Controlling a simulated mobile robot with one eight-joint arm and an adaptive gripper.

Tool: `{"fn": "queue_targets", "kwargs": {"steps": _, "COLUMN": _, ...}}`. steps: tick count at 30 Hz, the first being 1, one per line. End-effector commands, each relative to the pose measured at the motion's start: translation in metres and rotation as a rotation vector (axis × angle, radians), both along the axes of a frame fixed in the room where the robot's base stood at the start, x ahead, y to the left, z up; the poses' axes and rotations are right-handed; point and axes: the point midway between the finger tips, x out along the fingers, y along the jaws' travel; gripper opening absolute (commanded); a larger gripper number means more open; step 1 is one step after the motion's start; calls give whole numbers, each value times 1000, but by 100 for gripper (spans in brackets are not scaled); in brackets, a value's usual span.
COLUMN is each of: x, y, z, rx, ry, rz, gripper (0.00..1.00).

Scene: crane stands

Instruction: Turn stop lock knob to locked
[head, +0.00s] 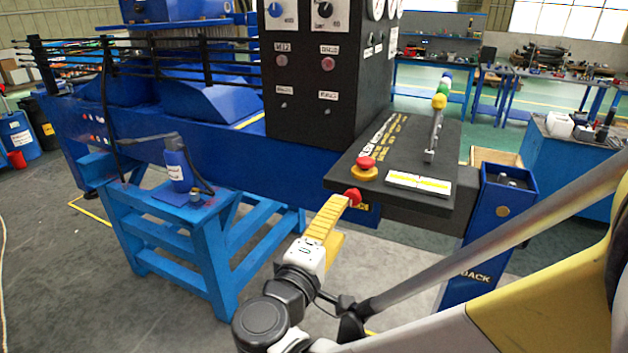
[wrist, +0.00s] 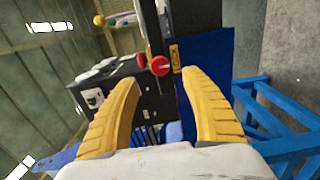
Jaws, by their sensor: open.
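A small red knob (head: 353,197) sticks out of the front face of the black control desk (head: 415,150), below its top edge. It appears to be the stop lock knob; its lock position cannot be read. In the wrist view the red knob (wrist: 159,66) shows beyond and between the fingertips. My gripper (head: 343,215) has yellow ribbed fingers and points at the desk's front face. In the wrist view my gripper (wrist: 162,80) is open with nothing held. In the head view the near finger overlaps the knob's edge, so contact cannot be told.
A red mushroom button (head: 365,165) on a yellow base sits on the desk top above the knob. A lever (head: 436,125) with coloured balls stands behind it. A blue bin (head: 508,190) is right of the desk, and a blue stand (head: 205,215) is at left.

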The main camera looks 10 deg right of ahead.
Motion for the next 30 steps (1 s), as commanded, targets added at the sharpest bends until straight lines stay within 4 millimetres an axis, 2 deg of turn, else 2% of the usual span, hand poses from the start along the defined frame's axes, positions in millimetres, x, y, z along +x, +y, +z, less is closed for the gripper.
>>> {"fn": "queue_targets", "kwargs": {"steps": 3, "x": -16, "y": 13, "z": 0, "rx": 0, "ry": 0, "rz": 4, "gripper": 56}}
{"fn": "queue_targets", "kwargs": {"steps": 7, "x": -25, "y": 19, "z": 0, "rx": 0, "ry": 0, "rz": 2, "gripper": 56}}
{"fn": "queue_targets", "kwargs": {"steps": 19, "x": -28, "y": 17, "z": -2, "rx": 9, "ry": 9, "rz": -4, "gripper": 56}}
{"fn": "queue_targets", "kwargs": {"steps": 22, "x": -26, "y": 0, "z": -12, "rx": 71, "ry": 62, "rz": -26, "gripper": 56}}
{"fn": "queue_targets", "kwargs": {"steps": 25, "x": -30, "y": -32, "z": -36, "rx": 224, "ry": 170, "rz": -68, "gripper": 56}}
{"fn": "queue_targets", "kwargs": {"steps": 27, "x": -41, "y": -56, "z": -58, "rx": 385, "ry": 254, "rz": -107, "gripper": 56}}
{"fn": "queue_targets", "kwargs": {"steps": 30, "x": -66, "y": -76, "z": -85, "rx": 663, "ry": 338, "rz": -158, "gripper": 56}}
